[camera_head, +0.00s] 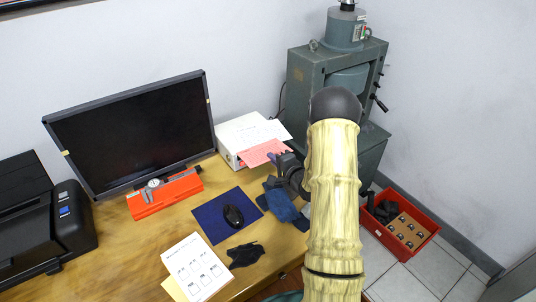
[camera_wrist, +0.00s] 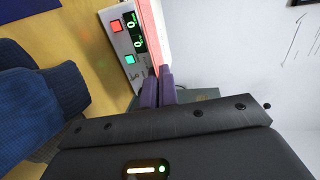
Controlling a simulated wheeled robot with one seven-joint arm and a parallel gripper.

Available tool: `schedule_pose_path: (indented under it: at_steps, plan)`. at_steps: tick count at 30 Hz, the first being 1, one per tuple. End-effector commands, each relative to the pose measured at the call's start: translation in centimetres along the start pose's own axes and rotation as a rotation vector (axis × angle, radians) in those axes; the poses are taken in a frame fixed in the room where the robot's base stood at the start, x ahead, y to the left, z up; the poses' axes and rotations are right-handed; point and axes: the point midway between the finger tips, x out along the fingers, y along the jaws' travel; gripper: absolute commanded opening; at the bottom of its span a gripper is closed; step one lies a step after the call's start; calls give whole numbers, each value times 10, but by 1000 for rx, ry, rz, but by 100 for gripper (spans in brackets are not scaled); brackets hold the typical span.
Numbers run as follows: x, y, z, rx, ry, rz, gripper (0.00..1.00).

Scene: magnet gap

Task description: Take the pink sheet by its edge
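The pink sheet (camera_head: 260,153) lies at the front of the top of a white box (camera_head: 232,139), beside white paper (camera_head: 268,131). In the wrist view the pink sheet (camera_wrist: 153,35) shows as a narrow strip along the box's display panel (camera_wrist: 124,40), running down to my fingertips. My gripper (camera_wrist: 158,72) has two purple fingers close together, with the sheet's near edge between their tips. It looks shut on that edge; the exact contact is small. In the head view my gripper (camera_head: 273,158) is at the sheet's right front edge, partly hidden by my arm.
A dark blue cloth item (camera_head: 283,207) lies on the desk below my gripper; blue knit fabric (camera_wrist: 40,95) fills the left of the wrist view. A monitor (camera_head: 135,130) stands left of the box. A grey-green machine (camera_head: 305,80) stands behind on the right.

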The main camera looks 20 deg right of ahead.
Motion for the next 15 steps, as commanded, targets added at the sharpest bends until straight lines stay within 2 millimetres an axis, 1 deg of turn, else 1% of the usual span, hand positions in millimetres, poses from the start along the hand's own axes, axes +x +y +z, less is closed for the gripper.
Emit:
schedule_pose_path:
  at_steps: [1, 9, 12, 15]
  plan:
    - [-7, -2, 0, 1, 1, 1, 0]
    - [-39, -7, -1, 0, 1, 0, 0]
    - [-48, -9, 0, 1, 1, -1, 0]
    - [-52, -8, 0, 0, 0, -1, 0]
